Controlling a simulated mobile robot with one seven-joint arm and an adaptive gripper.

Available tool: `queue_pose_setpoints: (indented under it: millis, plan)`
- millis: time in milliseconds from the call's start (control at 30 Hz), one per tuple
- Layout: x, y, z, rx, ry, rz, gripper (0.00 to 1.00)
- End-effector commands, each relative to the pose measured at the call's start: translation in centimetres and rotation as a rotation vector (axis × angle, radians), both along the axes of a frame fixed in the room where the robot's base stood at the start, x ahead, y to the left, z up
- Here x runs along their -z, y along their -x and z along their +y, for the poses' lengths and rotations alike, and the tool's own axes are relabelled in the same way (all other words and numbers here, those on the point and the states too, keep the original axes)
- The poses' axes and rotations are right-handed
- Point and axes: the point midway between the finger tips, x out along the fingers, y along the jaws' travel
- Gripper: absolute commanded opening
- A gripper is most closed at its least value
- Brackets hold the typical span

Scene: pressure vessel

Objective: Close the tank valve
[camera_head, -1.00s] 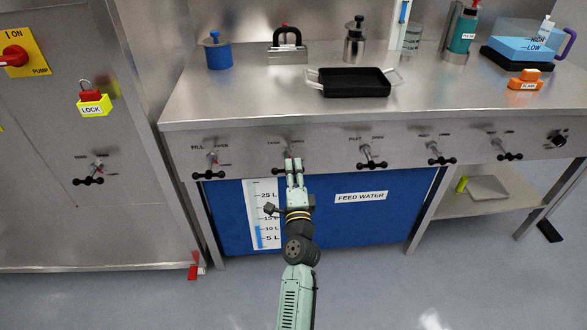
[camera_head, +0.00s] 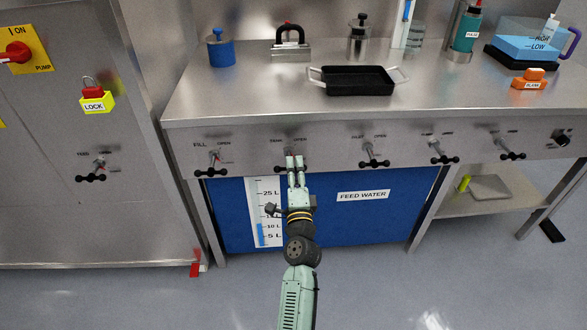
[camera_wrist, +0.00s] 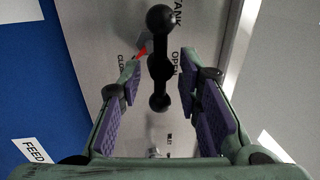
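The tank valve has a black handle with ball ends (camera_head: 281,169) on the counter's front panel, second from the left. In the wrist view its black handle (camera_wrist: 160,65) stands upright in the picture between my two fingers, with OPEN lettering to its right and CLOSE lettering to its left. A red pointer (camera_wrist: 143,50) shows left of the handle. My gripper (camera_head: 294,158) is at this valve and hides part of it. In the wrist view my gripper (camera_wrist: 164,78) is open around the handle, with a gap visible between each purple pad and the handle.
The fill valve (camera_head: 214,162) is close on the left, and another valve (camera_head: 372,155) is to the right. A blue feed water tank (camera_head: 400,215) with a level scale is below. A black tray (camera_head: 358,82) sits on the counter above.

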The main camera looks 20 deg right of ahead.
Motion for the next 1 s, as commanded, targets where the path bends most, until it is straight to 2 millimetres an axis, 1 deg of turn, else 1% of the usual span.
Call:
queue_pose_setpoints:
  millis: [200, 300, 400, 567, 1000]
  plan:
    - [0.9, 3.4, 1.1, -0.003, -0.004, 0.003, 0.31]
    - [1.2, 4.8, 1.6, -0.004, -0.005, 0.004, 0.31]
    - [1.4, 5.8, 1.9, -0.005, -0.004, 0.002, 0.31]
    - [1.4, 6.4, 2.0, -0.004, -0.003, 0.001, 0.31]
    - [1.4, 6.4, 2.1, -0.004, -0.001, 0.001, 0.31]
